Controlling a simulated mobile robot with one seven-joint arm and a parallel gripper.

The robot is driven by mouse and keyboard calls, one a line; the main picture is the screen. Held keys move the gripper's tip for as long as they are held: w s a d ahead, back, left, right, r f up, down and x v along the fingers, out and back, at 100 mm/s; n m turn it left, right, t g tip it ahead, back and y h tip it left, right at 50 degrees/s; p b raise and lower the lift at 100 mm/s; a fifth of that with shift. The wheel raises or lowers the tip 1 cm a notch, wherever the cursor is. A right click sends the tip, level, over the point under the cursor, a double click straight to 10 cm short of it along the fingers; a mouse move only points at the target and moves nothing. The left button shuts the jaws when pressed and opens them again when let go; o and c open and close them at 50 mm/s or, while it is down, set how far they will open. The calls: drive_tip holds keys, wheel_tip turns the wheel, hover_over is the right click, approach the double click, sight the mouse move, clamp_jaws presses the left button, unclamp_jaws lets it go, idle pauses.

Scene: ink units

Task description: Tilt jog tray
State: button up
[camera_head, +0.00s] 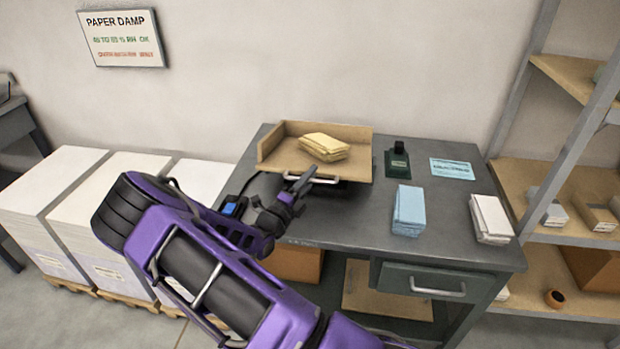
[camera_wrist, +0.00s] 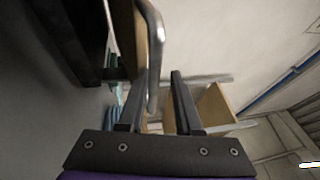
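The jog tray (camera_head: 366,155) is a wooden tray with raised back and left walls, on the dark desk. A cream paper stack (camera_head: 325,147) lies on it, its sheets slightly uneven. My gripper (camera_head: 302,181) is at the tray's front edge, where a metal handle (camera_head: 322,180) shows partly behind it. In the wrist view my gripper (camera_wrist: 160,73) is open, with the fingers apart. The curved silver handle (camera_wrist: 153,45) passes between the fingertips, with visible gaps, and the tray's wooden edge runs beside it. Whether the tray is tilted is hard to tell.
Shelves (camera_head: 560,180) stand at right. Large white paper piles (camera_head: 95,200) stand at left.

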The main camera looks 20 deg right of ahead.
drive_tip(key=shift+f, duration=0.2)
drive_tip(key=shift+s+a+f, duration=0.1)
drive_tip(key=shift+s+a, duration=0.1)
drive_tip(key=shift+a, duration=0.1)
drive_tip(key=v, duration=1.6)
drive_tip(key=shift+s+a, duration=0.25)
